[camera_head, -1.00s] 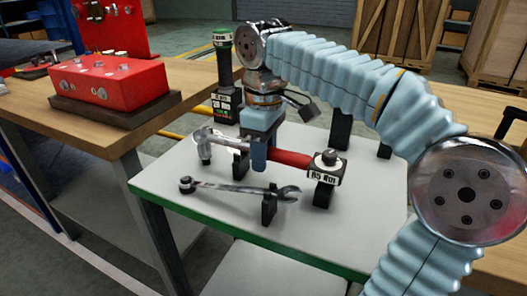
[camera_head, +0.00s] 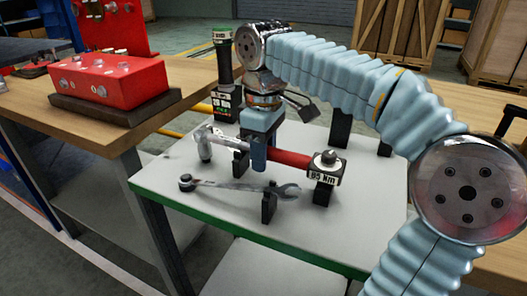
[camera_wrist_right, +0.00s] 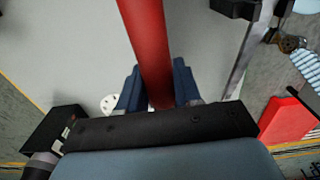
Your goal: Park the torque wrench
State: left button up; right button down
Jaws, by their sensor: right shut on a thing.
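The torque wrench (camera_head: 288,157) has a chrome head at its left end, a red handle and a block marked 85 Nm at its right end. It lies level at black upright supports on the white trolley top (camera_head: 345,225). My right gripper (camera_head: 258,165) comes down from above and is shut on the wrench, left of the middle of its red handle. In the right wrist view the red handle (camera_wrist_right: 147,45) runs between the blue fingers (camera_wrist_right: 155,90). Whether the wrench bears fully on its supports is hard to tell. My left gripper is not in view.
A combination spanner (camera_head: 235,187) lies in front of the wrench on a black support (camera_head: 269,207). A second upright tool with a green cap (camera_head: 223,75) stands behind. A red block (camera_head: 108,88) is on the wooden bench at left. The trolley's front right is clear.

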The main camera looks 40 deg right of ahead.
jog(key=shift+f+b, duration=0.5)
jog(key=shift+f, duration=0.25)
jog(key=c, duration=0.7)
grip_release()
jog(key=shift+r, duration=0.1)
notch_tip(320, 180, up, 14)
jog(key=p, duration=0.4)
jog(key=shift+s+f, duration=0.15)
jog(key=shift+f, duration=0.1)
